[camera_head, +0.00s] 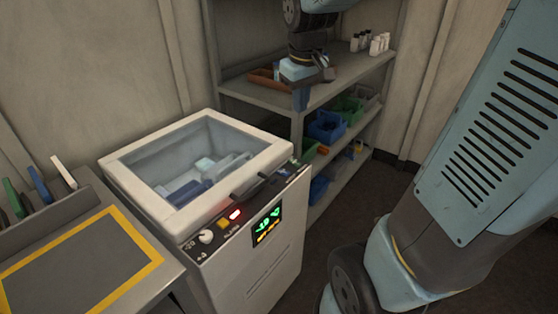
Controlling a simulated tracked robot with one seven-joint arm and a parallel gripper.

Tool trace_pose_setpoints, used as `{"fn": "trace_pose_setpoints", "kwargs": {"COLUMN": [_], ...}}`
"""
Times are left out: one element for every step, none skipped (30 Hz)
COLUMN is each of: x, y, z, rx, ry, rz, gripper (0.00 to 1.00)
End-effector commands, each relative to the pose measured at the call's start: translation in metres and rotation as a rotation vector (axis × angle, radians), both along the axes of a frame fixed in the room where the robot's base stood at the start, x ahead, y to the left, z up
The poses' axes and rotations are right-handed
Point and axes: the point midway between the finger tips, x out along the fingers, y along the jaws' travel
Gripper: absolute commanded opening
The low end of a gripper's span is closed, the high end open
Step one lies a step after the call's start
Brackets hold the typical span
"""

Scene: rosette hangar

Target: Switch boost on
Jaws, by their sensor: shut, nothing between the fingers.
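A white chest freezer (255,262) with a closed glass lid (203,160) stands in the middle. Its sloped front panel carries a white round knob (206,236), a small yellow button (224,224) and a red lit part (235,214). I cannot tell which control is boost; the labels are too small to read. A dark display (267,223) on the front shows green and yellow characters.
A dark lid handle (262,178) lies near the panel. A metal shelf (345,85) with bins, a tray and small bottles stands behind right. A yellow-bordered worktop (75,265) with a rack of coloured upright pieces is at left. Dark floor is free right of the freezer.

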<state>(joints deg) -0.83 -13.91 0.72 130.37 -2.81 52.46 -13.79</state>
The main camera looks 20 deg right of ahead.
Motion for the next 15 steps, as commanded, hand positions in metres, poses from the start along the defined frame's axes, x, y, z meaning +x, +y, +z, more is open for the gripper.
{"fn": "trace_pose_setpoints", "kwargs": {"x": [0.012, 0.018, 0.026, 0.032, 0.038, 0.046, 0.052, 0.057, 0.065, 0.071, 0.076, 0.083, 0.089, 0.094, 0.101], "y": [0.001, 0.001, 0.001, 0.001, 0.002, 0.002, 0.002, 0.003, 0.003, 0.004, 0.004, 0.005, 0.005, 0.005, 0.006], "z": [-0.008, -0.012, -0.018, -0.023, -0.028, -0.035, -0.040, -0.045, -0.053, -0.058, -0.064, -0.073, -0.079, -0.086, -0.094], "rx": [-0.006, -0.010, -0.016, -0.019, -0.022, -0.026, -0.029, -0.032, -0.035, -0.037, -0.039, -0.042, -0.044, -0.046, -0.048], "ry": [0.026, 0.039, 0.056, 0.069, 0.083, 0.100, 0.113, 0.127, 0.144, 0.157, 0.171, 0.187, 0.201, 0.215, 0.230], "rz": [0.018, 0.031, 0.047, 0.060, 0.073, 0.088, 0.101, 0.113, 0.129, 0.143, 0.155, 0.172, 0.186, 0.197, 0.215], "gripper": [0.00, 0.00, 0.00, 0.00, 0.00, 0.00, 0.00, 0.00, 0.00, 0.00, 0.00, 0.00, 0.00, 0.00, 0.00]}}
